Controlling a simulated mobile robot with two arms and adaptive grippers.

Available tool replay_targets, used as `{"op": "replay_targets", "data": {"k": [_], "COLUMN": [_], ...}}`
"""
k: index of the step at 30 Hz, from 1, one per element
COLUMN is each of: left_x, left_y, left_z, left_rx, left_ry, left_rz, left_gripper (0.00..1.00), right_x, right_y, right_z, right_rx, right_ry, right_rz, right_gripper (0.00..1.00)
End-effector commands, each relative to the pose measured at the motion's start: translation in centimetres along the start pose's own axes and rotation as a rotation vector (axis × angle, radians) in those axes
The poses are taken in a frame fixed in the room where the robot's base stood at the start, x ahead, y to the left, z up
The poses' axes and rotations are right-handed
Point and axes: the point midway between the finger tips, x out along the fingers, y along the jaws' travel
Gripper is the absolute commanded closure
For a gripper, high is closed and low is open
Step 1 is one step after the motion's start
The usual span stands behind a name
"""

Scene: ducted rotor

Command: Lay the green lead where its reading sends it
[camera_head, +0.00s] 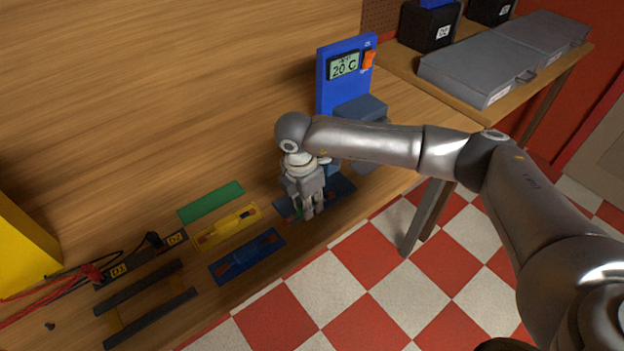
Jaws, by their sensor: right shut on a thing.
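My right gripper (309,212) comes in from the right and points down over the table's front part. It is shut on the green lead (297,211), of which only a small green bit shows; the fingers hide the rest. Below it is a dark blue pad (342,188), partly covered by the gripper; I cannot tell whether the lead touches it. A green mat (210,202) lies bare to the left. A blue meter (338,92) with an orange switch (369,59) stands behind my arm; its display reads 20 C. My left gripper is not in view.
A yellow mat (212,236) and a blue mat (218,269) each hold a lead. A dark rack labelled D1 and D2 (146,256), red and black cables and a yellow block (22,246) are at left. Grey cases (470,75) lie on another table. The wooden table's back is clear.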

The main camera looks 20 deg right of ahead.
Motion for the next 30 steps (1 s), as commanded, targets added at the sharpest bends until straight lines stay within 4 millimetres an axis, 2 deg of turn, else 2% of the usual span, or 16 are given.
{"op": "replay_targets", "data": {"k": [3, 10, 19, 21, 24, 30], "left_x": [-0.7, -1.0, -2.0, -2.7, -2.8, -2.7], "left_y": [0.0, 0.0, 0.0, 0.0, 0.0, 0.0], "left_z": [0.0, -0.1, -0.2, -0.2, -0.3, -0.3], "left_rx": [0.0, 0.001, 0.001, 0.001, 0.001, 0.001], "left_ry": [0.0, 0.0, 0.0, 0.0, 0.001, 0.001], "left_rz": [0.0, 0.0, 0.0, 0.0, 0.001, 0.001], "left_gripper": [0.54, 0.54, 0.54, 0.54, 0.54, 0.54], "right_x": [0.0, 0.2, 0.5, 1.3, 1.9, 2.1], "right_y": [1.3, 2.3, 4.8, 4.6, 4.7, 4.7], "right_z": [1.3, 2.2, 4.8, 4.5, 4.4, 4.4], "right_rx": [0.002, 0.0, 0.001, 0.0, -0.001, -0.001], "right_ry": [-0.001, -0.001, -0.002, 0.0, 0.0, 0.0], "right_rz": [0.0, 0.002, 0.0, -0.002, 0.0, 0.001], "right_gripper": [1.0, 1.0, 1.0, 1.0, 1.0, 1.0]}}
